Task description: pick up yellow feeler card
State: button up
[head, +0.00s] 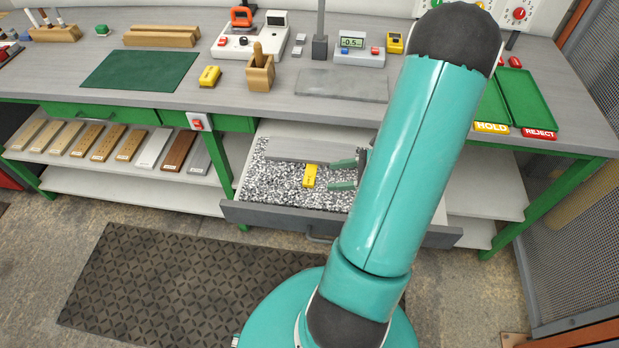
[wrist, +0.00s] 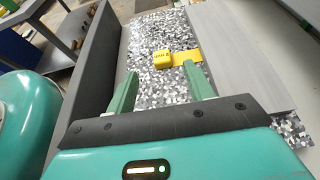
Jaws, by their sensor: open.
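The yellow feeler card (head: 309,175) lies in an open drawer on a speckled grey-and-white lining. In the wrist view it shows as a thick yellow block with dark marks and a flatter yellow strip (wrist: 187,57) beside it. My gripper (head: 335,174) is open and empty, with its green fingers pointing at the card from the right in the head view. In the wrist view the card is just beyond the fingertips (wrist: 160,71), nearer the right finger. I cannot tell whether that finger touches it.
The drawer's dark front wall (head: 280,215) stands close to my gripper. A grey slab (head: 310,150) lies along the drawer's back. Above it, the workbench (head: 205,97) holds a yellow block (head: 209,75), a wooden holder (head: 260,75) and green trays (head: 525,95).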

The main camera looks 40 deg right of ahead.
aim_at(305, 180)
jog(key=x, duration=0.8)
jog(key=shift+w+f, duration=0.2)
jog(key=c, duration=1)
